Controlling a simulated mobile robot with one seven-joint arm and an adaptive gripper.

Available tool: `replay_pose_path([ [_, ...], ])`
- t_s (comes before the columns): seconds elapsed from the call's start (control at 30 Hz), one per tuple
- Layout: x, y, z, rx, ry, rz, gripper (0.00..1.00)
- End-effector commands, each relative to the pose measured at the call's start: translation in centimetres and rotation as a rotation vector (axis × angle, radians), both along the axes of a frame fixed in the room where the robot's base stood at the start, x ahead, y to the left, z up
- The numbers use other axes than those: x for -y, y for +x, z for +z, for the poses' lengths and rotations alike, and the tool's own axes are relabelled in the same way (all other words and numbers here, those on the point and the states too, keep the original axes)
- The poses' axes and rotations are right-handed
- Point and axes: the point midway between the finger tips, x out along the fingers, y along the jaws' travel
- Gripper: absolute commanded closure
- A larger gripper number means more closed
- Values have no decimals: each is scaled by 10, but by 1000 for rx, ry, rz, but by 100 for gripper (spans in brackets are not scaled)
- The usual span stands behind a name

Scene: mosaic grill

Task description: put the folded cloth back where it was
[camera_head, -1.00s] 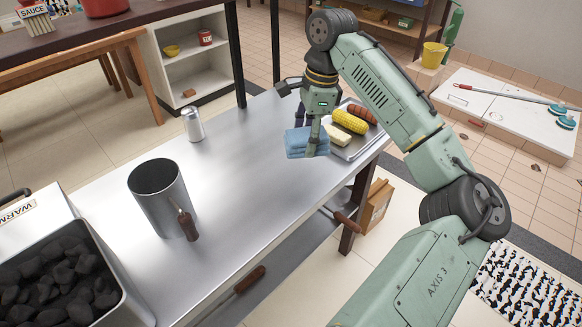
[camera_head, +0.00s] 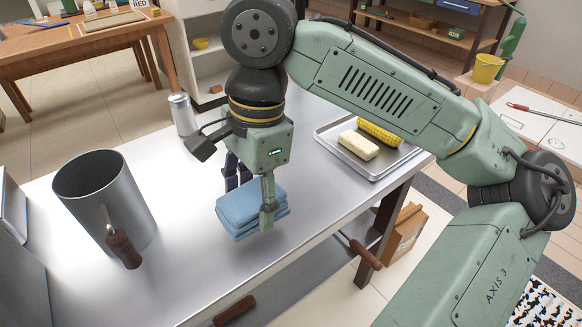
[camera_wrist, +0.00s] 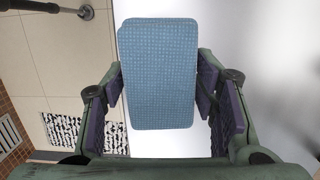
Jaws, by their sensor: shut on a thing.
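The folded blue cloth (camera_head: 246,210) is a thick stack of layers lying roughly flat. In the head view it is over the metal table (camera_head: 330,215) near the front edge, between the metal pot and the tray. My gripper (camera_head: 251,194) points down from above and is shut on the cloth, one finger on each side. In the wrist view the cloth (camera_wrist: 158,70) fills the space between the purple finger pads. I cannot tell whether its underside touches the tabletop.
The metal pot (camera_head: 95,185) with a wooden-handled tool stands to the left. A shaker (camera_head: 183,114) stands behind it. A tray (camera_head: 390,163) with butter (camera_head: 359,145) and corn (camera_head: 380,133) is at the right. Tabletop between pot and cloth is clear.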

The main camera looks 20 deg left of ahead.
Motion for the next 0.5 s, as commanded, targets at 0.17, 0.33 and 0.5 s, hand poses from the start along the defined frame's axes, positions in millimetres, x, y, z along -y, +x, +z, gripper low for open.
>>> replay_pose_path([
  [0.17,-9,25,-2,-4,2,7,73],
  [0.33,-20,70,-5,-4,2,5,73],
  [0.5,-29,112,-9,-4,0,4,73],
])
